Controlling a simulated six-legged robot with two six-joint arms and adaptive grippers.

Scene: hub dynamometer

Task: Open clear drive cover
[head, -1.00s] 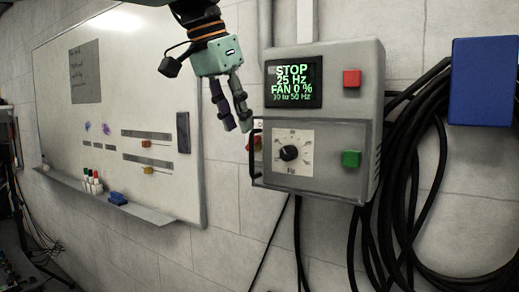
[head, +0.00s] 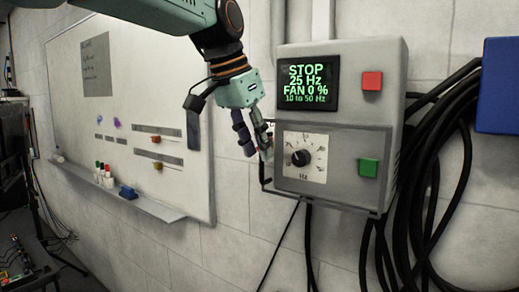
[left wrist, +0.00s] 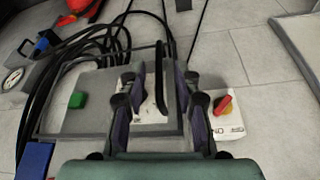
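The grey drive box (head: 393,85) hangs on the wall. Its clear cover (head: 335,198) lies flat over the dial (head: 301,158) and green button (head: 368,168), and looks shut. The cover's black handle (head: 264,178) stands at its left edge. My left gripper (head: 256,150) is at the upper part of the handle, partly hiding it. In the left wrist view the fingers of my left gripper (left wrist: 157,82) are apart, with the black handle (left wrist: 159,75) between them and gaps visible on both sides. My right gripper is not in view.
A red button (head: 372,81) and lit display (head: 308,84) sit above the cover. Black cables (head: 425,200) hang right of the box beside a blue box (head: 500,85). A whiteboard (head: 110,80) is at left. A red-yellow switch (left wrist: 224,105) is near the right finger.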

